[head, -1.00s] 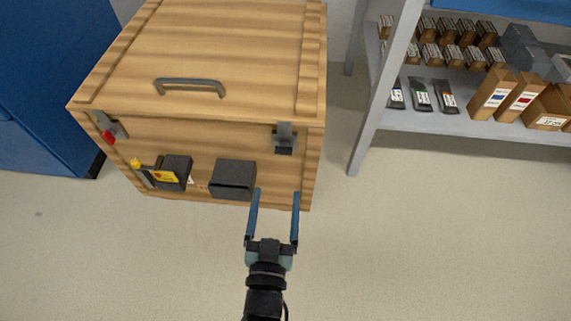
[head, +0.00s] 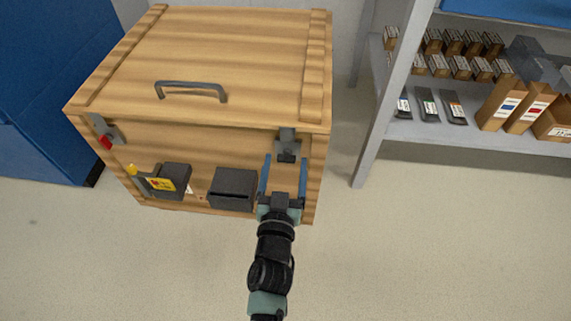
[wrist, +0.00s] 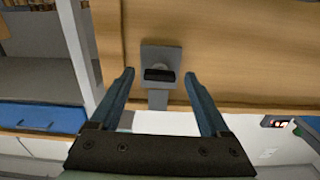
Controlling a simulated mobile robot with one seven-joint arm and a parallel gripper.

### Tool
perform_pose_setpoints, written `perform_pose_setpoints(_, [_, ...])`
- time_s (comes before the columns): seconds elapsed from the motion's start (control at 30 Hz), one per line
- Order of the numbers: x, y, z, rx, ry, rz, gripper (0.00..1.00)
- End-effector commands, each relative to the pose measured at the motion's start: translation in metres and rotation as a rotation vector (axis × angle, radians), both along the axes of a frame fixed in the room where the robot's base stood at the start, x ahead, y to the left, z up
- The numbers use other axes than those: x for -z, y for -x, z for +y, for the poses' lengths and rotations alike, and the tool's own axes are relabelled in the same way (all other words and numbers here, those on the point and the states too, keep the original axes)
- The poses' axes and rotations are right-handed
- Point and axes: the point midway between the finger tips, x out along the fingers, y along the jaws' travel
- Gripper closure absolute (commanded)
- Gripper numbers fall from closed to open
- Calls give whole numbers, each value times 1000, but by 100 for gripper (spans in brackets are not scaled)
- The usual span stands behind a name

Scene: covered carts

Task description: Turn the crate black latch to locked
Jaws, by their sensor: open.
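The wooden crate (head: 215,65) stands on the floor with its lid down. Its black latch (head: 287,152) hangs on a grey bracket at the upper right of the front face. In the wrist view, the black latch piece (wrist: 158,75) lies across a grey plate. My gripper (head: 285,165) is open in front of the latch, one blue finger on each side. In the wrist view my gripper (wrist: 159,76) has the latch between its fingertips, with visible gaps on both sides. I cannot tell how far the tips are from the crate face.
A red latch (head: 105,142) sits at the crate's upper left. A dark box (head: 233,188) and a dark box with a yellow label (head: 170,181) are on the lower front. A grey shelf (head: 470,136) with boxes stands to the right. The floor in front is clear.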

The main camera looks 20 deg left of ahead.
Motion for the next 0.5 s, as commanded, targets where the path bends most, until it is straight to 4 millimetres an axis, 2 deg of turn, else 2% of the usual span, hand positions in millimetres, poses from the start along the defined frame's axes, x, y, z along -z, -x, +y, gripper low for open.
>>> perform_pose_setpoints(0.37, [0,-6,2,0,-1,1,20])
perform_pose_setpoints(0.5, [0,-6,1,0,-1,0,42])
